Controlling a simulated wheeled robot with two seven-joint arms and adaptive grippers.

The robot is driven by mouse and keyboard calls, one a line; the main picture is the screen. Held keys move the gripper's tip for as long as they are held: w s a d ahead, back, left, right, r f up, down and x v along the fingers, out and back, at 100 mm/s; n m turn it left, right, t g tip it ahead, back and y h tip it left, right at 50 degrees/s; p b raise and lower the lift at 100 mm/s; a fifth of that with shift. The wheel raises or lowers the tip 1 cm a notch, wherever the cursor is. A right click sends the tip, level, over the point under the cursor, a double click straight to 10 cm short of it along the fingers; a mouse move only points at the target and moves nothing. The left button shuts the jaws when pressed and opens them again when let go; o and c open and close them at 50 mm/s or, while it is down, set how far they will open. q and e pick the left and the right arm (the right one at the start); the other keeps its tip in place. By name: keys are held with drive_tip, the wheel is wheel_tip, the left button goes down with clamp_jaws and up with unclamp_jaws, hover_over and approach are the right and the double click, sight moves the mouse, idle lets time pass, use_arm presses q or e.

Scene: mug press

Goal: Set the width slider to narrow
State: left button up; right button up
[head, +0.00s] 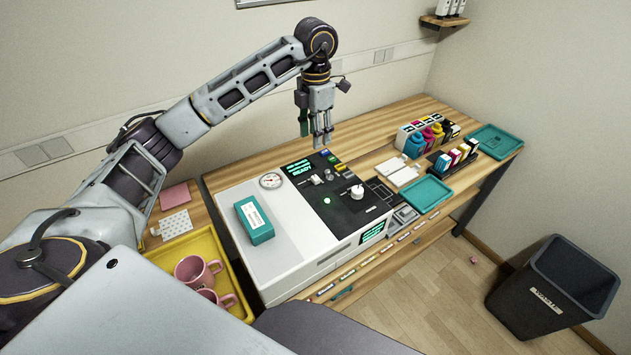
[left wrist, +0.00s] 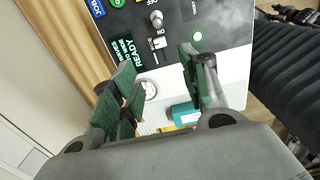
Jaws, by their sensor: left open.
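The press (head: 290,235) is a white machine with a black control panel (head: 350,210) on the wooden bench. A small slider with a pale handle (head: 316,180) sits beside the lit display (head: 297,169). In the left wrist view the slider handle (left wrist: 158,43) is near one end of a short dark slot, below a round grey knob (left wrist: 155,18); its end labels are too small to read. My left gripper (head: 316,138) is open and empty, above the back of the panel, fingers pointing down. It also shows in the left wrist view (left wrist: 160,88), apart from the slider. My right gripper is out of view.
A teal box (head: 255,220) lies on the press and a gauge (head: 271,181) is behind it. A yellow tray (head: 205,245) with pink mugs is at left. Ink bottles (head: 425,140) and teal trays (head: 426,194) are at right. A dark bin (head: 550,290) stands on the floor.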

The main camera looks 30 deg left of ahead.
sight(315, 177)
use_arm(q)
drive_tip(key=shift+f+b, duration=0.65)
drive_tip(key=shift+f, duration=0.25)
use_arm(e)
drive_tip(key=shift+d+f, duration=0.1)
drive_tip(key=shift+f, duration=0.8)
use_arm(q)
drive_tip(key=shift+f, duration=0.15)
wheel_tip(315, 177, down, 13)
drive_tip(key=shift+f+p, duration=0.2)
drive_tip(key=shift+p, duration=0.55)
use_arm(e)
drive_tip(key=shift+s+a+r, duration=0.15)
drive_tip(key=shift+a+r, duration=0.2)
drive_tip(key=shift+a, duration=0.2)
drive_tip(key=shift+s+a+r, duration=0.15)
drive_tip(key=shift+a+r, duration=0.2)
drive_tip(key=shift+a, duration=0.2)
use_arm(q)
drive_tip(key=shift+c, duration=0.4)
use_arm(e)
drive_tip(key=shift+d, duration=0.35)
